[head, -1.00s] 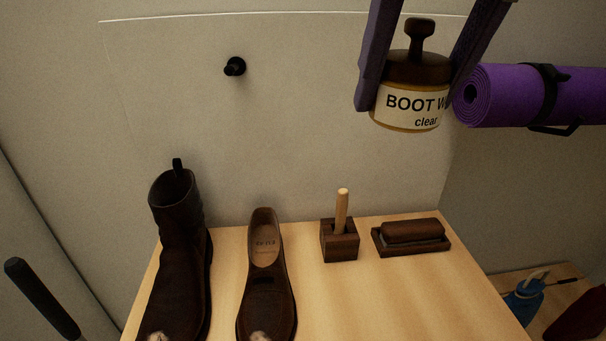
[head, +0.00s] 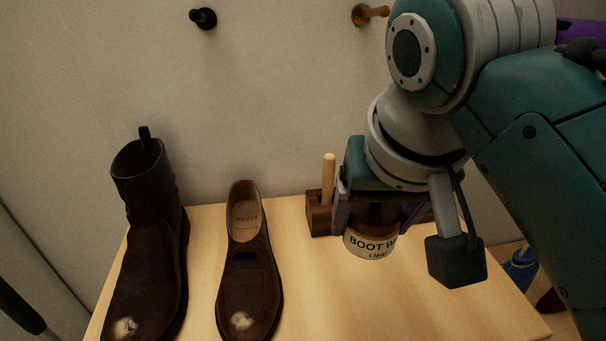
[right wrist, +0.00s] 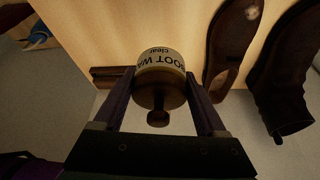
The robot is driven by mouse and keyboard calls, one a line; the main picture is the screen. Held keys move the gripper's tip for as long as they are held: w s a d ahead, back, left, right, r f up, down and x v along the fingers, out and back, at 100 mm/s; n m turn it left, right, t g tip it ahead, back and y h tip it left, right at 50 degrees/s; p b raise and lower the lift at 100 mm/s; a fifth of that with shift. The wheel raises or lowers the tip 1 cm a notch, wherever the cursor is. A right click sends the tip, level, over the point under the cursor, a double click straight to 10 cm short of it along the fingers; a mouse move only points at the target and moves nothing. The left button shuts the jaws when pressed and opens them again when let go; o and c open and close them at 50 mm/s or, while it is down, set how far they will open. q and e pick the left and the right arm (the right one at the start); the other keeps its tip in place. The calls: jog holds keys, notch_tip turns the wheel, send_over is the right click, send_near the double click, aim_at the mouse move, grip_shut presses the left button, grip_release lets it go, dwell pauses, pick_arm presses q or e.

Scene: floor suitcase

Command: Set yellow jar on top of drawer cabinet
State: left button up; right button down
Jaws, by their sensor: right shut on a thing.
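The yellow jar (head: 371,244), labelled "BOOT W…" and "clear", has a dark lid with a knob. My right gripper (head: 376,220) is shut on it, with one finger on each side. The jar also shows between the fingers in the right wrist view (right wrist: 160,72), where its knob points toward the camera. It is upright, over the light wooden top of the drawer cabinet (head: 305,285). I cannot tell whether its base touches the wood. The cabinet's drawers are not visible. My left gripper is not in view.
A dark tall boot (head: 150,235) and a low shoe (head: 248,270) stand on the left of the top. A dark block with a pale stick (head: 328,180) stands behind the jar. My right arm hides much of the right side. The front middle is clear.

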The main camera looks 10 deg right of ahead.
jog(key=b, duration=0.3)
send_over(352, 302)
jog(key=s, duration=0.1)
jog(key=f, duration=1.1)
jog(key=shift+s+a+f, duration=0.1)
jog(key=shift+s+a, duration=0.05)
jog(key=shift+s, duration=0.05)
notch_tip(352, 302, down, 4)
jog(key=shift+r+b, duration=0.1)
jog(key=shift+b, duration=0.5)
jog(key=shift+f, duration=0.25)
grip_release()
jog(key=shift+r, duration=0.1)
